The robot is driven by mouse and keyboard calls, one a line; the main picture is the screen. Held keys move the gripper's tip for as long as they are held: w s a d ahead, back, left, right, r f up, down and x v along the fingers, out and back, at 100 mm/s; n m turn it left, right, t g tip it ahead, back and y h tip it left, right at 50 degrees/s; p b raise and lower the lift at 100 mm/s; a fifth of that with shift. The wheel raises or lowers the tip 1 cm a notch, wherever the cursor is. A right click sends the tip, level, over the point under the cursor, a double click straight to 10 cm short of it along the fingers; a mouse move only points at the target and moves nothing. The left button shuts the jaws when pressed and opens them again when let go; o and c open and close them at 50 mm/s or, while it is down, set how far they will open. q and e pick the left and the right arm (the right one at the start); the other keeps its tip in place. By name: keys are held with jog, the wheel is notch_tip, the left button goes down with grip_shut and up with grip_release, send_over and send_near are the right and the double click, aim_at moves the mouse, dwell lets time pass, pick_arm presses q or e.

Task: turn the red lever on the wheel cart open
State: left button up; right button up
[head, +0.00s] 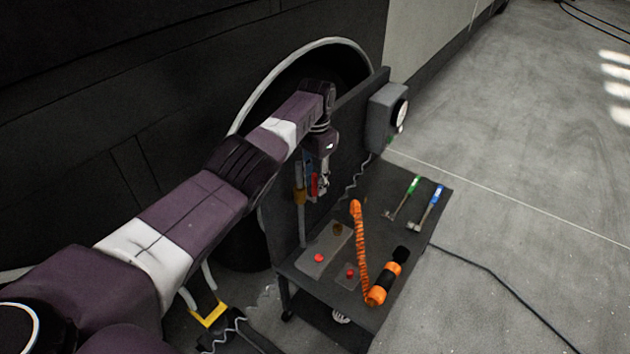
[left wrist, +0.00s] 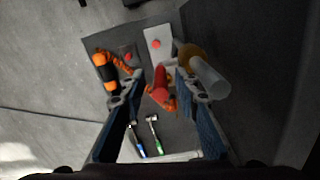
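The wheel cart (head: 340,260) is a dark cart with an upright panel. The red lever (left wrist: 160,84) shows in the left wrist view between my left gripper's two fingers, nearer the right one. A brass fitting (left wrist: 192,56) and a pale pipe (left wrist: 210,78) are beside the right finger. In the head view the lever (head: 314,185) is a small red patch, mostly hidden by my gripper. My left gripper (left wrist: 160,92) is open, fingers pointing down along the panel; I cannot tell if either touches the lever. My right gripper is not in view.
On the cart top are an orange-and-black tool (head: 383,283) with a coiled orange hose (head: 361,245), and green-handled (head: 413,186) and blue-handled (head: 436,196) tools. A grey gauge box (head: 384,118) sits on the panel. Open floor lies to the right, with a black cable.

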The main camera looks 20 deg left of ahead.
pick_arm(q)
jog(key=shift+r, duration=0.2)
notch_tip(320, 180, up, 12)
jog(key=shift+w+f, duration=0.1)
jog(key=shift+f, duration=0.05)
dwell(0.7)
